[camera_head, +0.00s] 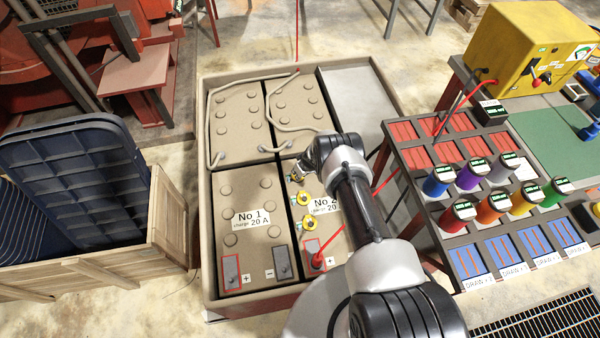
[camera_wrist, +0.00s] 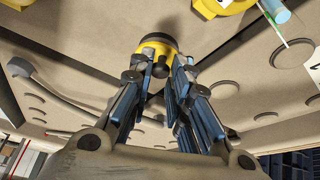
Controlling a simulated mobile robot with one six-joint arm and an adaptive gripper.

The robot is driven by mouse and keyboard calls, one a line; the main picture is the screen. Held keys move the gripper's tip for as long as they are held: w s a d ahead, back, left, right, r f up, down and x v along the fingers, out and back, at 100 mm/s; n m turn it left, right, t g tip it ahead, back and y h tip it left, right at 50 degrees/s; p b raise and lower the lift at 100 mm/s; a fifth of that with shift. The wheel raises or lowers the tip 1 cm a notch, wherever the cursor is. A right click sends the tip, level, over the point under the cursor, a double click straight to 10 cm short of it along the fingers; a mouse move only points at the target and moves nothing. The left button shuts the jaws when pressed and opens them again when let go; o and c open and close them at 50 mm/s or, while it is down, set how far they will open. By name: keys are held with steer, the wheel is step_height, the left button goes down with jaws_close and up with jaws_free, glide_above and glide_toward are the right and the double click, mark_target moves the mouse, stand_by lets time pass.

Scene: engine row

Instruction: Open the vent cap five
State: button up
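Battery No 2 (camera_head: 325,235) stands front right in a tan tray (camera_head: 207,275). Yellow vent caps, one (camera_head: 303,198) and another (camera_head: 310,223), sit along its left side. A third bit of yellow (camera_head: 296,177) shows just below my gripper (camera_head: 299,170), at the battery's far end. In the wrist view, a yellow and black cap (camera_wrist: 157,42) lies at the fingertips of my gripper (camera_wrist: 161,68). The fingers stand apart on either side of it; I cannot tell whether they touch it. No cap number is readable. My arm hides the battery's right side.
Battery No 1 (camera_head: 250,235) stands to the left. Grey cables (camera_head: 285,128) cross the rear batteries. A red cable clamp (camera_head: 317,260) sits on the front of battery No 2. A rack of coloured canisters (camera_head: 470,178) stands close on the right. A wooden crate (camera_head: 165,215) stands left.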

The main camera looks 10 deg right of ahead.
jaws_close()
steer(key=shift+w+a+b, duration=0.25)
steer(key=shift+w+b, duration=0.1)
steer(key=shift+b, duration=0.45)
steer(key=shift+w+d+r+g+b, duration=0.15)
steer(key=shift+r+g+b, duration=0.15)
steer(key=shift+g+b, duration=0.55)
steer(key=shift+o, duration=1.7)
jaws_free()
